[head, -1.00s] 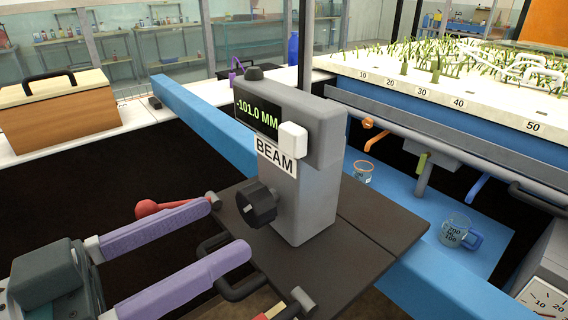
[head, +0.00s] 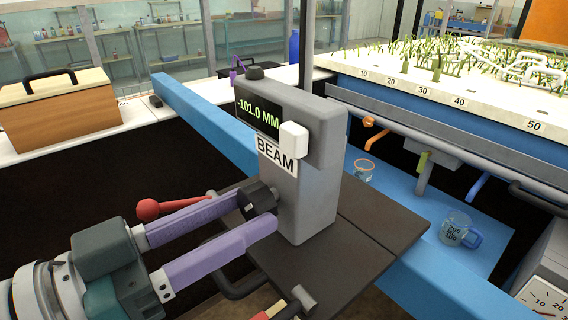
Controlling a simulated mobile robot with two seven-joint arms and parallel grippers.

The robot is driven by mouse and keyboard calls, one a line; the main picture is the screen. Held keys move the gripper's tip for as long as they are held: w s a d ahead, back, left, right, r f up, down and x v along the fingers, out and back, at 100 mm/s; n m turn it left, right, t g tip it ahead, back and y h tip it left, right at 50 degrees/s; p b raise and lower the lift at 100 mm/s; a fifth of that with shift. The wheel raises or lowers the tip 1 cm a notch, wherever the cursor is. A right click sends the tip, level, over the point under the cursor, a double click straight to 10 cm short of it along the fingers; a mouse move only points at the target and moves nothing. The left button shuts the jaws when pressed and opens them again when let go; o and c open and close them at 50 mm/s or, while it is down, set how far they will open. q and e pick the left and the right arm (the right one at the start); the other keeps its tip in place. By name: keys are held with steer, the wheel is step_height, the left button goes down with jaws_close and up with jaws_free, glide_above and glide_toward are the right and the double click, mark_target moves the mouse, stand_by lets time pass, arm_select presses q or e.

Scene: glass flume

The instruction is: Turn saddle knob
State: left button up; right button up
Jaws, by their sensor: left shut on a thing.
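The saddle is a grey upright block (head: 305,205) labelled BEAM, with a display reading -101.0 MM, standing on a dark plate (head: 375,225) across the blue beam (head: 205,125). Its black knob (head: 258,198) sticks out of the left face, low down. My left gripper (head: 262,210) has its two purple fingers at the knob, one on each side, and is shut on it. The near finger hides part of the knob. My right gripper is not in view.
A red-balled lever (head: 148,209) lies just behind the left gripper's far finger. A black handle (head: 235,287) and a small grey-headed lever (head: 302,298) are at the plate's front.

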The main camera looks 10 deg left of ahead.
arm_select(q)
jaws_close()
steer(key=shift+r+p, duration=0.1)
steer(key=shift+p, duration=0.25)
steer(key=shift+m, duration=0.3)
steer(key=o, duration=0.7)
jaws_free()
steer(key=shift+o, duration=0.2)
steer(key=v, duration=1)
steer(key=shift+b, duration=0.35)
steer(key=shift+w+d, duration=0.1)
